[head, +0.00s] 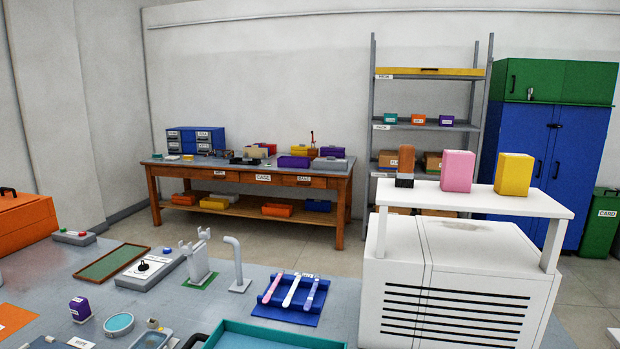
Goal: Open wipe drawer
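A wooden workbench (166,203) with a grey top stands against the back wall. Its front apron holds a row of drawers with small white labels. The leftmost drawer (202,173) has a label that is too small to read surely but may say WIPE. The middle drawer (278,180) is labelled CASE. The right drawer (318,183) has a label that looks like BAND. All of them look flush with the bench front, so they appear shut. Neither of my grippers is in view.
A grey table (200,300) with trays, small fixtures and a blue mat (255,310) fills the near left. A white slatted cabinet (400,270) stands near right. Open floor (310,252) lies between them and the workbench. Shelves (425,128) and a blue cabinet (520,150) stand behind.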

